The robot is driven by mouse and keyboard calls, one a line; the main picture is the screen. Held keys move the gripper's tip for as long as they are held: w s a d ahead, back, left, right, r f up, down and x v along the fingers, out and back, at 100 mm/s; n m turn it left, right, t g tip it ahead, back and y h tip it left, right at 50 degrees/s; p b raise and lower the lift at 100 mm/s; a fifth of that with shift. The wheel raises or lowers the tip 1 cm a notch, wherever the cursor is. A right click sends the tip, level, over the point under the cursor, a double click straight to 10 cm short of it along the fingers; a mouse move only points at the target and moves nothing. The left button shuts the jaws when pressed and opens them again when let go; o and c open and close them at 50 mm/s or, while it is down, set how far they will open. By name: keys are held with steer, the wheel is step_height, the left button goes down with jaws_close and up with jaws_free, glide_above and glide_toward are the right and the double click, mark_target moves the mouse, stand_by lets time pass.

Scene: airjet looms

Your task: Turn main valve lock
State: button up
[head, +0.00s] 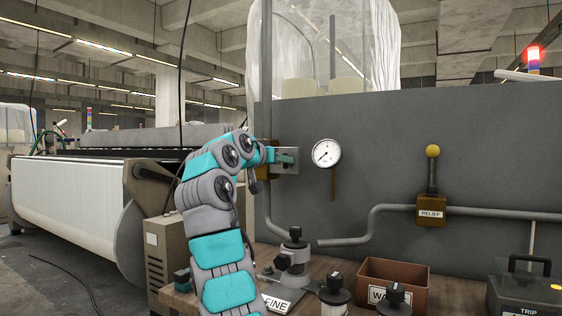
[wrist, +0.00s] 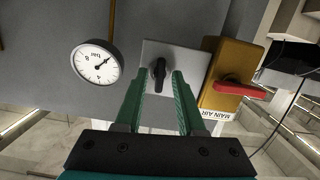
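A black lock knob (wrist: 158,73) sits on a pale square plate (wrist: 190,57) in the wrist view. Its dark grip bar points nearly straight up and down in that view. My gripper (wrist: 160,78) is open, with one teal finger on each side of the knob and visible gaps; whether the tips reach knob depth, I cannot tell. Beside the plate is a yellow box labelled MAIN AIR (wrist: 222,72) with a red handle (wrist: 240,90) lying roughly sideways. In the head view my gripper (head: 288,157) is at the plate (head: 291,167), and the knob is hidden.
A round gauge (head: 326,153) is mounted right of the plate. A RELIEF valve (head: 431,210) with a yellow ball handle (head: 432,151) is farther right on the grey panel (head: 380,130). Below, the bench holds a brown bin (head: 407,273), several black-topped fittings and a dark case (head: 525,290).

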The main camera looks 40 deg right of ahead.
steer(key=shift+o, duration=0.2)
steer(key=shift+a, duration=0.1)
steer(key=b+v, duration=0.1)
steer(key=v, duration=0.1)
steer(key=b+v, duration=0.1)
steer(key=v, duration=0.1)
steer(key=f+b+v, duration=0.1)
steer(key=shift+s+a+r, duration=0.15)
steer(key=shift+s+a, duration=0.1)
steer(key=shift+a, duration=0.15)
steer(key=shift+b, duration=0.3)
